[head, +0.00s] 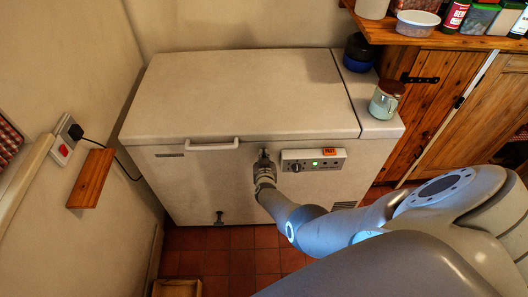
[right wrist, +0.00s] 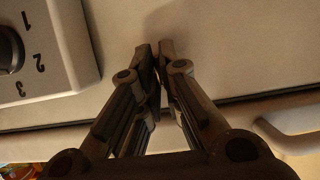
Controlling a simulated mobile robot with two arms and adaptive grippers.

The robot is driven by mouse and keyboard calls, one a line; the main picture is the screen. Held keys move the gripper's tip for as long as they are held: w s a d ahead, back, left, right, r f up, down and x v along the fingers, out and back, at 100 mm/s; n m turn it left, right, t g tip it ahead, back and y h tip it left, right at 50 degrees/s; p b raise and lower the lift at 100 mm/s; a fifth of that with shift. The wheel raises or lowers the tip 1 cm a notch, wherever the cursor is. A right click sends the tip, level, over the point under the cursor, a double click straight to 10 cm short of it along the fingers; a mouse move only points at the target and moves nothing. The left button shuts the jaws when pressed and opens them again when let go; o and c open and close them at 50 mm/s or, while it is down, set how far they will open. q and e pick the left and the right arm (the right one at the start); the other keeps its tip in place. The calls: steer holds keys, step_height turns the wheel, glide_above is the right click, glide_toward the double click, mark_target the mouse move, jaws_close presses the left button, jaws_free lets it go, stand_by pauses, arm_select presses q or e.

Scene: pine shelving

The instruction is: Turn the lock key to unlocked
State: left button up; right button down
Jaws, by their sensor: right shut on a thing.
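A white chest freezer (head: 240,95) stands against the wall with its lid down. My right gripper (head: 264,156) is at the upper front of the freezer, just left of the control panel (head: 313,155). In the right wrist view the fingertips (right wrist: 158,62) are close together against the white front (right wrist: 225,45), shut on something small. The lock key itself is hidden by the fingers, so I cannot tell which way it points. My left gripper is not in view.
The lid handle (head: 212,146) is left of my right gripper.

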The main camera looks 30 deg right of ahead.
stand_by(0.4)
steer(key=c, duration=1.6)
jaws_free()
